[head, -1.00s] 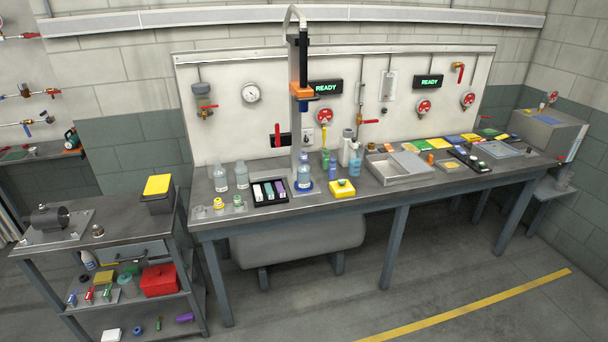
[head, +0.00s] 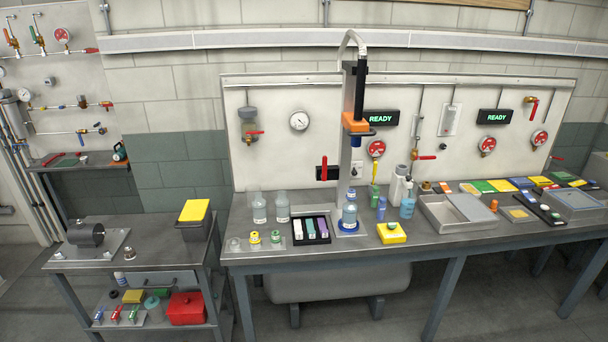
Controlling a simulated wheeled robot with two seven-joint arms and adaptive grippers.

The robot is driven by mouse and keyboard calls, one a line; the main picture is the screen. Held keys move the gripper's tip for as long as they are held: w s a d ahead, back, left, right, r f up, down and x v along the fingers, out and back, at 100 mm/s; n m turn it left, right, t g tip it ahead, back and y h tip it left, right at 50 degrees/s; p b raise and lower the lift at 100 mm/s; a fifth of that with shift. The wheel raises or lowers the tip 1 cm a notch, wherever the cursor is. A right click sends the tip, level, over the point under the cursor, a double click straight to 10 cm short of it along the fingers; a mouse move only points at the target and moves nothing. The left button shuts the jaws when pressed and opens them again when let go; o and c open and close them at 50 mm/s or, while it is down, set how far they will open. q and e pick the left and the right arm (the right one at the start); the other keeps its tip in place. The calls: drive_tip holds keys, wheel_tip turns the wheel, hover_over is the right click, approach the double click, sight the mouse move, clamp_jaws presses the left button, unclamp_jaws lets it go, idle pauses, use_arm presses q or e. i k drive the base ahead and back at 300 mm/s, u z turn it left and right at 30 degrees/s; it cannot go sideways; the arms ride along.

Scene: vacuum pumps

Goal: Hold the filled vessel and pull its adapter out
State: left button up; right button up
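A clear vessel with bluish liquid (head: 349,214) stands upright on a blue ring (head: 348,227) at the foot of the grey column stand (head: 353,150) on the bench. An orange and black head (head: 356,123) is on the column well above the vessel, apart from it. An adapter on the vessel's neck is too small to make out. Two more clear bottles, the left one (head: 259,208) and the right one (head: 282,208), stand to its left. Neither of my grippers is in view.
The long grey bench (head: 400,245) carries a black tray of coloured blocks (head: 311,231), a yellow box (head: 391,233), a blue bottle (head: 407,205) and a metal tray (head: 452,214). A lower cart (head: 130,262) stands at the left. Bare floor shows in front of the bench.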

sight(351, 196)
drive_tip(key=z, duration=0.05)
drive_tip(key=i, duration=0.9)
drive_tip(key=z, duration=0.3)
